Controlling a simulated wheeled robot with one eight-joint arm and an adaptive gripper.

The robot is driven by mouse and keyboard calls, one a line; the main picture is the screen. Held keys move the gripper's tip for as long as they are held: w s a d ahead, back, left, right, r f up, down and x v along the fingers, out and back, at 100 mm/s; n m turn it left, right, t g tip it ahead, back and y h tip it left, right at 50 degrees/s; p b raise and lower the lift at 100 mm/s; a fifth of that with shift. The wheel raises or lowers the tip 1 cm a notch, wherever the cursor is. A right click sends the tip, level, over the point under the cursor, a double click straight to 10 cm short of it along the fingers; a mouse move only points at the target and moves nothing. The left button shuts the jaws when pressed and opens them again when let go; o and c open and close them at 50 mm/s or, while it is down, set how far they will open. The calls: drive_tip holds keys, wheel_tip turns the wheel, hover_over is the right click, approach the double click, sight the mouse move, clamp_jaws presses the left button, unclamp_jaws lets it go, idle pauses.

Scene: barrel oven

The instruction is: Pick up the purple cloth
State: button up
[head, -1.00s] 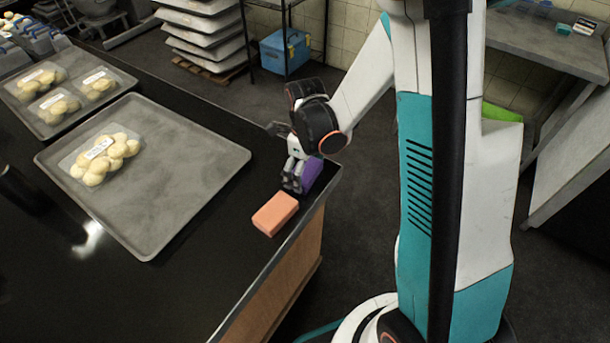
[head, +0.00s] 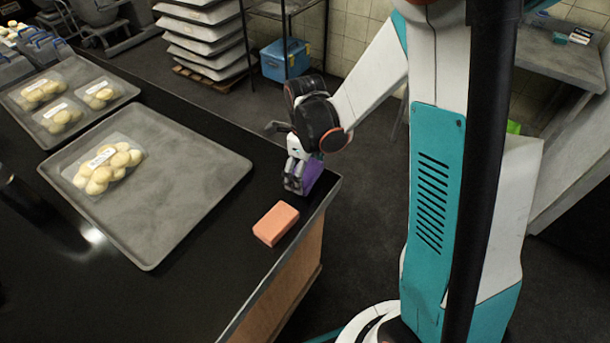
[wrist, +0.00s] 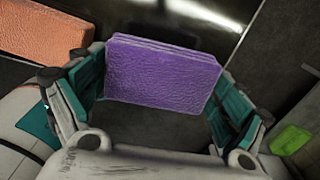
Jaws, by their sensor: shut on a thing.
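The purple cloth (wrist: 163,75) is a thick folded block between my gripper's fingers (wrist: 163,95) in the wrist view. The fingers bear on its left and right ends. In the head view my gripper (head: 298,178) points down at the far right corner of the black counter, shut on the purple cloth (head: 313,175). The fingers hide part of the cloth there. I cannot tell whether its underside touches the counter.
An orange block (head: 275,223) lies on the counter (head: 215,245) close to my gripper. A grey tray (head: 190,185) with bagged dough balls (head: 105,165) lies to the left, and another tray (head: 25,115) lies beyond it. The counter edge is right beside the cloth.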

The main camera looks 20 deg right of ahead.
wheel_tip(320, 180, up, 16)
drive_tip(key=p, duration=0.4)
drive_tip(key=shift+r+p, duration=0.15)
drive_tip(key=shift+p, duration=0.25)
